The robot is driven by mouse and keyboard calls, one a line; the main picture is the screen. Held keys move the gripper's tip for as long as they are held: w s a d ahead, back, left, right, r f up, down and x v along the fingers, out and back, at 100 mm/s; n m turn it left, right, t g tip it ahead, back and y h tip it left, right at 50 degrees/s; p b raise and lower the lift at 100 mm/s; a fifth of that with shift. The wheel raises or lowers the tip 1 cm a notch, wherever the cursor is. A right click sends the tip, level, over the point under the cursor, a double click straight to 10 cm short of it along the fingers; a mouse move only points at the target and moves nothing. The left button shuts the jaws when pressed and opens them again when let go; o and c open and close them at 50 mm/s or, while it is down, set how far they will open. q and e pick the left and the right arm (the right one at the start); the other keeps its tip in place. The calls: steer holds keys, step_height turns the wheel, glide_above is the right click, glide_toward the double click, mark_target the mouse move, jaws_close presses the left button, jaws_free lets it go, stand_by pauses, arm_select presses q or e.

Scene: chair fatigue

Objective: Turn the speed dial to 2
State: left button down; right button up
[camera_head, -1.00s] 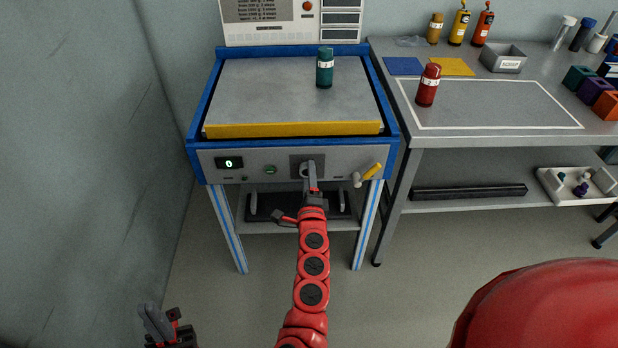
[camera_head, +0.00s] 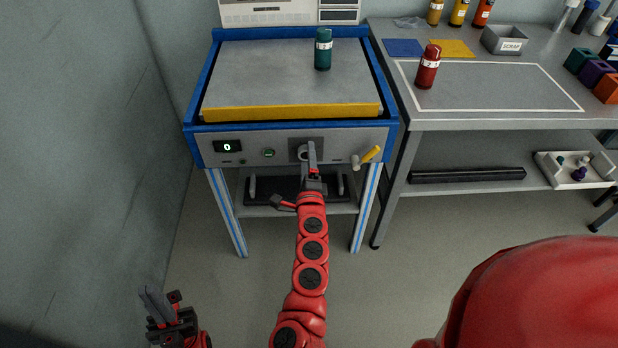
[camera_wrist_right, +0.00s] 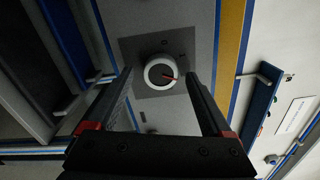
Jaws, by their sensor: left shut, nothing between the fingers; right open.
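In the head view the plate (camera_head: 295,143) is on the machine's front panel, and the knob is partly hidden by my right gripper (camera_head: 312,150). My right gripper is open, and its fingers (camera_wrist_right: 163,80) reach toward the dial on either side; I cannot tell if they touch it. The display (camera_head: 227,147) reads 0. My left gripper (camera_head: 160,300) is shut and empty at the lower left, away from the machine.
A green button (camera_head: 268,153) and a yellow-handled lever (camera_head: 369,156) flank the dial. A teal bottle (camera_head: 323,52) stands on the machine's grey top (camera_head: 260,75). A grey workbench (camera_head: 480,125) with a red bottle (camera_head: 428,68) is to the right. A grey wall is at left.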

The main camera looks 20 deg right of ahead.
steer(key=p+v, duration=0.1)
steer(key=v, duration=1.6)
steer(key=shift+r, duration=0.1)
